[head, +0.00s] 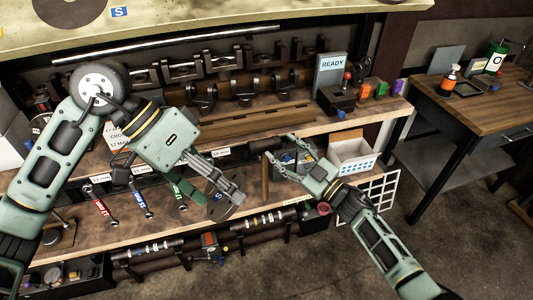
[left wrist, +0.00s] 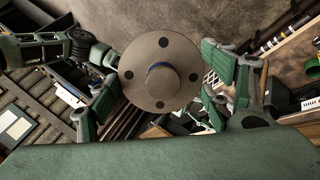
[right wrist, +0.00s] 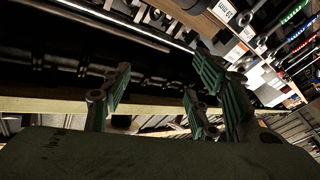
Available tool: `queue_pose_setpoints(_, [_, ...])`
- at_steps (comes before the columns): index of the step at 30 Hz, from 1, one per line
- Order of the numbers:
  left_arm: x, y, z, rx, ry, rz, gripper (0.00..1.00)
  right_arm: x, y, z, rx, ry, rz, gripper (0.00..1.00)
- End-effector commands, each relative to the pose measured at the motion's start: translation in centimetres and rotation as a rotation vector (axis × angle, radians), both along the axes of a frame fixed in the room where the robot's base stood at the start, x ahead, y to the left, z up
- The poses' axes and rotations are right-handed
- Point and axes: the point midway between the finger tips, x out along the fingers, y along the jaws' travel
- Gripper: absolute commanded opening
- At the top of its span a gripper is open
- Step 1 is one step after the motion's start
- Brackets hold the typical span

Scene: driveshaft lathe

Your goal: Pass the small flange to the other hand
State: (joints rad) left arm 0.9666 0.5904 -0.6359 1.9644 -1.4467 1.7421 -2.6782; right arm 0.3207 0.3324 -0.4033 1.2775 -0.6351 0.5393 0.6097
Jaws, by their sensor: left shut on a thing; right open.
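The small flange (head: 228,207) is a grey disc with a raised round hub and several bolt holes around it. My left gripper (head: 213,192) is shut on it and holds it tilted above the front of the bench. The flange's face (left wrist: 140,88) fills the middle of the left wrist view, between the fingers (left wrist: 160,90). My right gripper (head: 281,147) is open and empty, to the right of the flange and apart from it. The right wrist view shows its spread fingers (right wrist: 155,95) with nothing between them; the flange is not visible there.
The wooden bench (head: 90,233) lies below the left gripper, with several wrenches (head: 140,204) on it. A white bin (head: 352,155) and a white wire rack (head: 378,192) stand right of the right gripper. A READY sign (head: 330,70) stands on the shelf behind.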

Motion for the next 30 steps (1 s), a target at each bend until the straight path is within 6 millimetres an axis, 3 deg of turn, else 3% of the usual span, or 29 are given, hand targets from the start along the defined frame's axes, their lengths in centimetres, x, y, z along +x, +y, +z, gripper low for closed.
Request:
queue_pose_setpoints(1, [0.0, 0.0, 0.1, -0.003, -0.002, 0.000, 0.11, -0.2, 1.1, 3.2, -0.010, -0.065, 0.055, 0.55])
queue_pose_setpoints(3, [0.0, 0.0, 0.1, -0.003, -0.002, 0.000, 0.11, -0.9, 2.7, 7.1, -0.026, -0.143, 0.139, 0.55])
queue_pose_setpoints(8, [0.0, 0.0, 0.1, -0.003, -0.002, 0.000, 0.11, -4.5, 6.3, 15.2, -0.102, -0.322, 0.351, 0.55])
queue_pose_setpoints(12, [0.0, 0.0, 0.2, -0.003, -0.002, 0.000, 0.11, -9.7, 9.4, 21.0, -0.243, -0.479, 0.572, 0.55])
queue_pose_setpoints(15, [0.0, 0.0, 0.2, -0.003, -0.002, 0.000, 0.11, -14.8, 10.9, 23.8, -0.421, -0.587, 0.750, 0.55])
queue_pose_setpoints(18, [0.0, 0.0, 0.1, -0.003, -0.002, 0.000, 0.11, -19.4, 11.2, 24.5, -0.665, -0.657, 0.900, 0.55])
queue_pose_setpoints(21, [0.0, 0.0, 0.1, -0.003, -0.002, 0.000, 0.11, -22.1, 10.2, 23.9, -0.901, -0.680, 0.978, 0.55])
queue_pose_setpoints(25, [0.0, 0.0, 0.1, -0.003, -0.002, 0.000, 0.11, -23.7, 8.5, 23.2, -1.136, -0.674, 1.003, 0.55])
queue_pose_setpoints(30, [0.0, 0.0, 0.1, -0.003, -0.002, 0.000, 0.11, -24.1, 7.2, 22.6, -1.276, -0.656, 0.996, 0.55])
